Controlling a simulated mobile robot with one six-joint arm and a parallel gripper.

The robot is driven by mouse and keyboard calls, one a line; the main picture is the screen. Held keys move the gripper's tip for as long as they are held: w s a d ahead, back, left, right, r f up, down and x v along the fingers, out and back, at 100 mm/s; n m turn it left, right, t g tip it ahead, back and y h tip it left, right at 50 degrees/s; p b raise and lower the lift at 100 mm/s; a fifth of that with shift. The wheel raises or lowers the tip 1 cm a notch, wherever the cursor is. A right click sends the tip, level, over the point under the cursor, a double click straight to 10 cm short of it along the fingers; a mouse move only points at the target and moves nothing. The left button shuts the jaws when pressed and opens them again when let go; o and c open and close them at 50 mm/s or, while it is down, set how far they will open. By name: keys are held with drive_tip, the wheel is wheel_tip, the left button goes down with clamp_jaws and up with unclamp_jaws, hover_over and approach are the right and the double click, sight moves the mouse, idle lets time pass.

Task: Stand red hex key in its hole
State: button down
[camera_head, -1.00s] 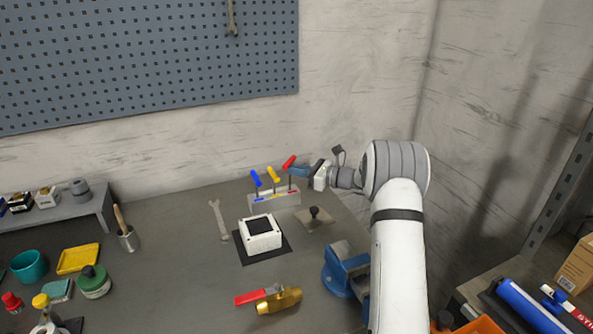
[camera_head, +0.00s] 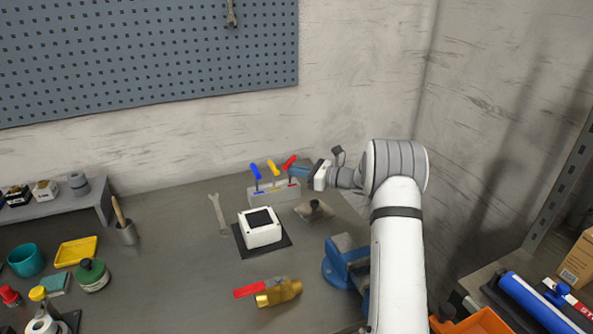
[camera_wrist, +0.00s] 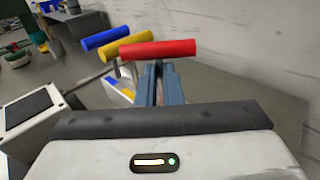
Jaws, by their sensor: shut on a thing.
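The red hex key (camera_head: 289,162) has a red grip at its top; in the wrist view the red grip (camera_wrist: 157,50) lies across the ends of my jaws. My gripper (camera_head: 298,171) is shut on the red hex key, below its grip. The key is at the right end of the pale holder block (camera_head: 264,200), which has coloured marks along it. A yellow key (camera_head: 272,167) and a blue key (camera_head: 256,171) stand in the block to the left. Whether the red key's tip is inside its hole is too small to tell.
A white box with a dark top (camera_head: 260,235) sits in front of the block. A plate with a black knob (camera_head: 315,208) and a blue vise (camera_head: 345,262) are to the right. The wall is close behind.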

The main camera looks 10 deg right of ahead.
drive_tip(key=shift+f, duration=0.25)
drive_tip(key=c, duration=1.5)
unclamp_jaws()
drive_tip(key=shift+d, duration=0.1)
drive_tip(key=v, duration=0.7)
drive_tip(key=shift+s+d+b, duration=0.25)
drive_tip(key=shift+b, duration=0.15)
